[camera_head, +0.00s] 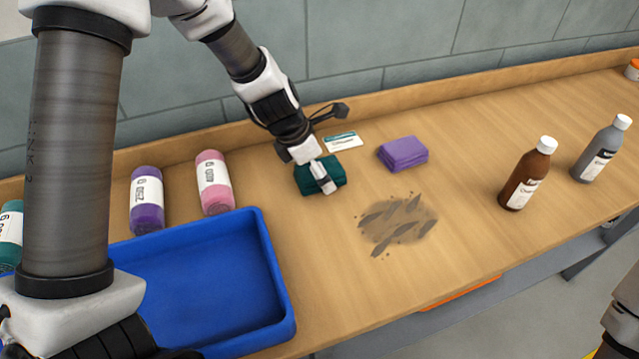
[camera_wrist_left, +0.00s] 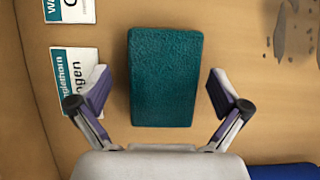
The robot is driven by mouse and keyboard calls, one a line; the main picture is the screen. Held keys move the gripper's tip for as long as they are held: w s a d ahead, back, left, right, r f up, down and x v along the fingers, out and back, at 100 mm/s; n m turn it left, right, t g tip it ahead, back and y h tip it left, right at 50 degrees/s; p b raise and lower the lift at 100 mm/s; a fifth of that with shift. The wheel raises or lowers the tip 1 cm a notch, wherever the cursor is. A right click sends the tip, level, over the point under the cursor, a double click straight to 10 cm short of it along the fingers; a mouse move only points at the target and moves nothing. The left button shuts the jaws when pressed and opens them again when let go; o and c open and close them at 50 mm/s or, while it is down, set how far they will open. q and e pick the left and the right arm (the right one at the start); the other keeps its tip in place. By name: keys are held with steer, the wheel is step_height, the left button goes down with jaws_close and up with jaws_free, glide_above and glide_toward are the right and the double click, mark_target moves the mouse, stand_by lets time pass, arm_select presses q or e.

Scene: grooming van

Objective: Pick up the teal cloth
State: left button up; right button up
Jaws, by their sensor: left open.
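The teal cloth (camera_head: 306,181) is a folded, dark green-teal block lying on the wooden counter. In the left wrist view the cloth (camera_wrist_left: 166,75) is centred between the fingers, upright in the picture. My left gripper (camera_head: 322,178) is over the cloth and hides part of it in the head view. In the wrist view its fingers (camera_wrist_left: 158,90) are spread wide, one on each side of the cloth, with a gap on both sides. I cannot tell how far the fingertips are above the counter. My right gripper is not in view.
A purple folded cloth (camera_head: 403,153) lies right of the teal one, and label cards (camera_head: 342,141) lie behind. A blue tray (camera_head: 270,262), rolled purple (camera_head: 147,200) and pink towels (camera_head: 213,183) are left. Dark debris (camera_head: 398,222) lies in front. Brown (camera_head: 527,174) and grey bottles (camera_head: 602,148) stand right.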

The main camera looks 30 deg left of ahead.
arm_select(q)
steer(key=shift+w+d, duration=0.1)
steer(key=shift+s+d+r, duration=0.1)
steer(key=shift+s+r, duration=0.15)
steer(key=shift+s, duration=0.05)
steer(key=shift+w+f, duration=0.15)
steer(key=shift+f, duration=0.15)
steer(key=c, duration=1.2)
